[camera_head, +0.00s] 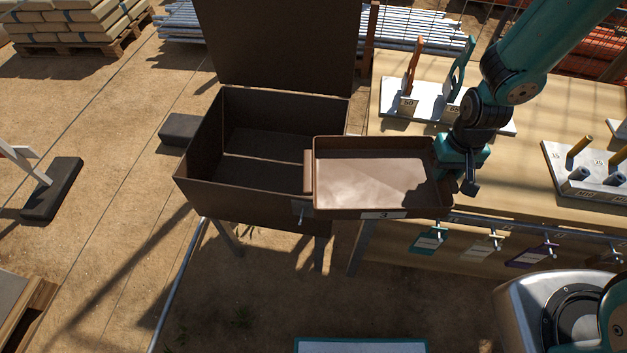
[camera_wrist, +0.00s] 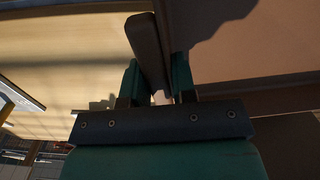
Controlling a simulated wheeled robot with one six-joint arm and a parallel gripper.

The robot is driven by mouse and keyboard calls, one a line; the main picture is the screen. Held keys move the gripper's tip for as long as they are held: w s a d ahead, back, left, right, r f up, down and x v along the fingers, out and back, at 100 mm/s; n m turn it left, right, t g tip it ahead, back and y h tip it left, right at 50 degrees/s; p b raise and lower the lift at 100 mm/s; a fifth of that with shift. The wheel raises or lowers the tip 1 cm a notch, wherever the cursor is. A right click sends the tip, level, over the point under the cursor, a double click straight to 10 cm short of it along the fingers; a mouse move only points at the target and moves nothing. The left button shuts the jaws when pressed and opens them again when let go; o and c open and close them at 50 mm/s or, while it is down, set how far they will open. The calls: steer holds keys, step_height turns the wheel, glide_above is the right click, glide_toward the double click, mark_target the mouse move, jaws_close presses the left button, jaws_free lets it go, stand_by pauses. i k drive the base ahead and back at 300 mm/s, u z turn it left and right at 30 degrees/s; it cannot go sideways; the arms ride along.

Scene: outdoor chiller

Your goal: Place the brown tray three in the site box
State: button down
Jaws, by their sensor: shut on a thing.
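The brown tray (camera_head: 375,172), with a small label marked 3 on its front wall, is held level and looks empty. My gripper (camera_head: 462,178) is shut on the handle at its right end. In the wrist view my gripper's fingers (camera_wrist: 157,88) close around the handle of the brown tray (camera_wrist: 240,50). The site box (camera_head: 245,192) is a dark brown box on legs with its lid (camera_head: 283,45) standing open. Its inside looks empty. The tray's left end overlaps the box's right side in the head view; its height above the rim is hard to judge.
A wooden table (camera_head: 400,140) stands right of the box, with a tool rack (camera_head: 430,105) and a grey peg block (camera_head: 585,185) on it. Coloured tags (camera_head: 428,240) hang along its front edge.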

mark_target(281, 180)
steer(key=u, duration=0.8)
steer(key=k, duration=1.05)
steer(key=u, duration=0.85)
steer(key=i, duration=0.8)
steer(key=z, duration=0.9)
steer(key=i, duration=1.25)
steer(key=z, duration=0.65)
